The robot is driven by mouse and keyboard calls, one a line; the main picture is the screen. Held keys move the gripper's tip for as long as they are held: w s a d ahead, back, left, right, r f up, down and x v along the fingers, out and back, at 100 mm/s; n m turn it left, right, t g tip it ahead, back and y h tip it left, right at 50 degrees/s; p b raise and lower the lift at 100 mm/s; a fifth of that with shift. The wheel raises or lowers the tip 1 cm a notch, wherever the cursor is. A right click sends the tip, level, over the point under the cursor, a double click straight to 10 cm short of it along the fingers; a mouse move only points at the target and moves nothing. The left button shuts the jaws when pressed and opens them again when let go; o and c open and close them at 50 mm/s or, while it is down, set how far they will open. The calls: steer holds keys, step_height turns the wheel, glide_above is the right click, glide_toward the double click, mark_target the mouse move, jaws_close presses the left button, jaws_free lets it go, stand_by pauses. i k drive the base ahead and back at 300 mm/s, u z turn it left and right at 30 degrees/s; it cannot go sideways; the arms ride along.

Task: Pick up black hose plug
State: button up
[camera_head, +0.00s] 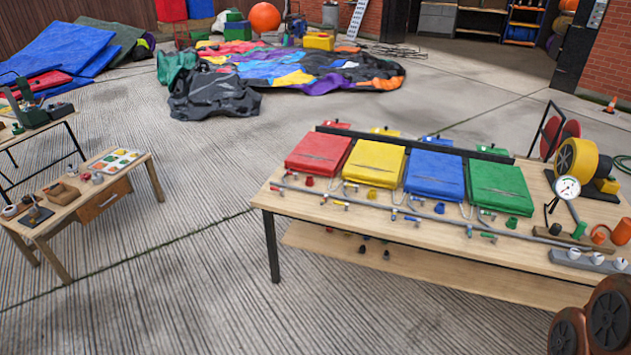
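Several small plug-like pieces lie on the long wooden table (400,245). Two other small dark pieces, one (362,249) and another (386,254), show on the lower shelf (430,268) under the tabletop. My gripper is not in view; only copper-coloured rounded parts of my arm show at the bottom right.
Red, yellow, blue and green pads (437,175) stand on the table. A smaller table (95,200) stands left. Concrete floor between them is clear.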

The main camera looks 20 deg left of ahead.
mark_target(555, 227)
steer(key=z, duration=0.55)
steer(key=k, duration=1.3)
steer(key=z, duration=0.85)
steer(key=i, duration=1.55)
steer(key=u, duration=0.25)
steer(key=i, duration=1.65)
steer(key=u, duration=1.75)
steer(key=i, duration=0.75)
steer(key=u, duration=0.65)
